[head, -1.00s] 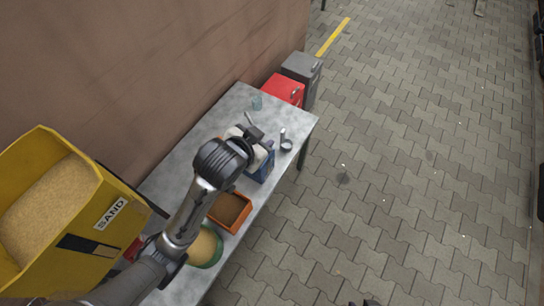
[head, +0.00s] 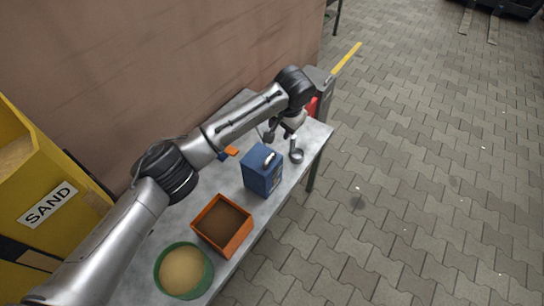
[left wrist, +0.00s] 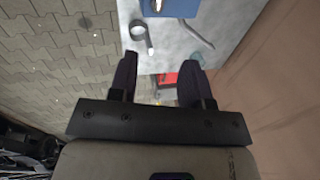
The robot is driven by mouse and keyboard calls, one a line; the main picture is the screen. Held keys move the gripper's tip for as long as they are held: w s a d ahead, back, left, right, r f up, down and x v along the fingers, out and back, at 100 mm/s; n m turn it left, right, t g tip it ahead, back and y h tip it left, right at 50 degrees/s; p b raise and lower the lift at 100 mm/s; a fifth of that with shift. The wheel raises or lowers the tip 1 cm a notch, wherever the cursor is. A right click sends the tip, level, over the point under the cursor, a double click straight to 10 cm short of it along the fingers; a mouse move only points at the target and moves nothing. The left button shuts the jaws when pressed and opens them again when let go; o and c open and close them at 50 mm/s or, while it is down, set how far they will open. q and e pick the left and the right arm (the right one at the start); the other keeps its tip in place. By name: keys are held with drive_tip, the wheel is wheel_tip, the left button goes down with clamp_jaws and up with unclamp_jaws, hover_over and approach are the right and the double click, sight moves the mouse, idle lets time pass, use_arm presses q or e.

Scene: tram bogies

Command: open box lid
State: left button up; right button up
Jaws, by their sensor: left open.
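A blue box (head: 263,172) with a pale handle on its top stands upright on the grey table (head: 222,182). Its top looks closed. The top edge of the left wrist view also shows part of the blue box (left wrist: 172,9). My left gripper (head: 277,132) is over the far part of the table, beyond the box and apart from it. In the left wrist view its two dark fingers (left wrist: 160,88) are spread with nothing between them. My right gripper is not in view.
An orange tray (head: 245,229) of dark material and a green bowl (head: 207,272) of sand stand nearer on the table. A metal cup-like tool (head: 296,155) lies near the box. A yellow sand bin (head: 15,160) is at left. Paved floor lies open to the right.

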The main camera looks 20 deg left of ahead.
sight(272, 155)
use_arm(q)
drive_tip(key=shift+n+g, duration=0.3)
drive_tip(key=f+b, duration=0.1)
drive_tip(key=f, duration=0.3)
drive_tip(key=a+f+b, duration=0.1)
drive_tip(key=f, duration=0.3)
drive_tip(key=a+f+b, duration=0.1)
drive_tip(key=f, duration=0.3)
drive_tip(key=shift+a+f+b, duration=0.15)
drive_tip(key=shift+a+b, duration=0.1)
drive_tip(key=shift+b, duration=0.05)
drive_tip(key=shift+w+a+f, duration=0.1)
drive_tip(key=shift+a+f, duration=0.1)
drive_tip(key=shift+f, duration=0.75)
drive_tip(key=shift+c, duration=0.3)
clamp_jaws()
drive_tip(key=shift+r, duration=0.1)
